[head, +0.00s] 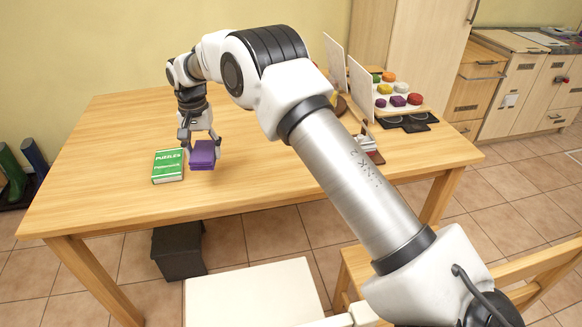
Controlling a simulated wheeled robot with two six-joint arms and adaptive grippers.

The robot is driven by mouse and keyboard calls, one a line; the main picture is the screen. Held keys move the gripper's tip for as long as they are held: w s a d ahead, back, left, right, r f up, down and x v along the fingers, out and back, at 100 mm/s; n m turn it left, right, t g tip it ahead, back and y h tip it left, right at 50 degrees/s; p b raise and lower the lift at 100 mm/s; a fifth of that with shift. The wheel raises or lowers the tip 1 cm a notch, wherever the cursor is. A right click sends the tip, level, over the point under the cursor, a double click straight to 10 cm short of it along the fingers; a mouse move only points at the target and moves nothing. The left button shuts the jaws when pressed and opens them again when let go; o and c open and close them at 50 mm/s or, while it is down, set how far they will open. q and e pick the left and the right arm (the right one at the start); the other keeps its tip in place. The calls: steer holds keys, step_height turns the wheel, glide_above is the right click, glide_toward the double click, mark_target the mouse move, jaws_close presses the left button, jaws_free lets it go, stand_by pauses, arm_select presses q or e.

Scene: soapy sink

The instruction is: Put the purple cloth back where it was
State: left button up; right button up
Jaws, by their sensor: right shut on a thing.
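The purple cloth (203,155) looks like a small folded block. It is at the left part of the wooden table (270,180), close to its front edge. My right gripper (202,147) points down and is shut on the cloth, with its fingers on both sides of it. I cannot tell whether the cloth touches the table top or hangs just above it. My left gripper is not in view.
A green puzzle book (168,167) lies just left of the cloth. White upright panels (358,88), a tray of coloured round items (400,106) and a small stack (368,147) stand on the right. My right arm crosses the middle. The table's left end is clear.

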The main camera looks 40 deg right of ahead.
steer(key=shift+m, duration=0.6)
steer(key=d, duration=0.1)
steer(key=w+d, duration=0.1)
steer(key=d, duration=0.1)
steer(key=d+f, duration=0.1)
steer(key=shift+w+d, duration=0.15)
steer(key=shift+d, duration=0.2)
steer(key=shift+m, duration=0.5)
steer(key=d+f, duration=0.2)
steer(key=d, duration=0.1)
steer(key=d+f, duration=0.1)
steer(key=d, duration=0.1)
steer(key=shift+d, duration=0.15)
steer(key=s+d, duration=0.3)
steer(key=d, duration=0.1)
steer(key=s+d+f, duration=0.1)
steer(key=s+d, duration=0.6)
steer(key=d, duration=0.1)
steer(key=shift+s+f, duration=0.2)
steer(key=shift+f, duration=0.05)
step_height(320, 180, down, 4)
steer(key=shift+r, duration=0.2)
steer(key=o, duration=1.1)
steer(key=shift+f, duration=0.1)
step_height(320, 180, up, 12)
steer(key=shift+r+p, duration=0.2)
steer(key=shift+p, duration=0.25)
